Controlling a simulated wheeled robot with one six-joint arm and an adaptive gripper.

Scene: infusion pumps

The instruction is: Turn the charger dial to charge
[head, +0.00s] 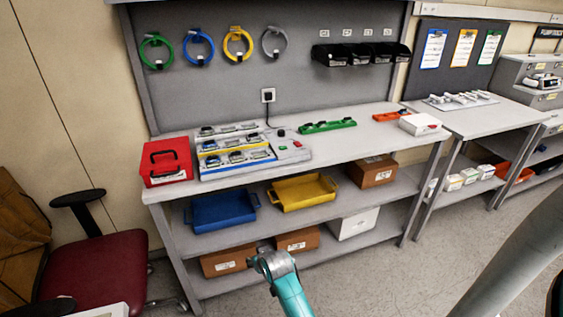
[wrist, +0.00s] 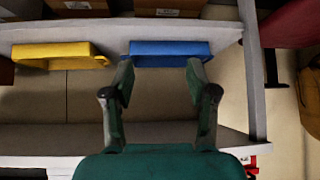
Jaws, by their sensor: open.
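The charger (head: 236,152) is a white unit with several docked devices, on the left part of the workbench top. Its control panel (head: 289,146) is at its right end, with a small red spot and a green spot. I cannot tell for sure which is the dial at this size. The teal arm is mine and shows low in the head view, in front of the bench and well away from the charger. My gripper (wrist: 158,80) is open and empty in the wrist view, over the bench's shelves. The charger does not show clearly there.
A red case (head: 166,162) stands left of the charger; a green tray (head: 328,126) lies right of it. A blue tray (head: 222,210) and a yellow tray (head: 303,192) are on the shelf below. A dark red chair (head: 104,268) stands at the left. The floor in front is clear.

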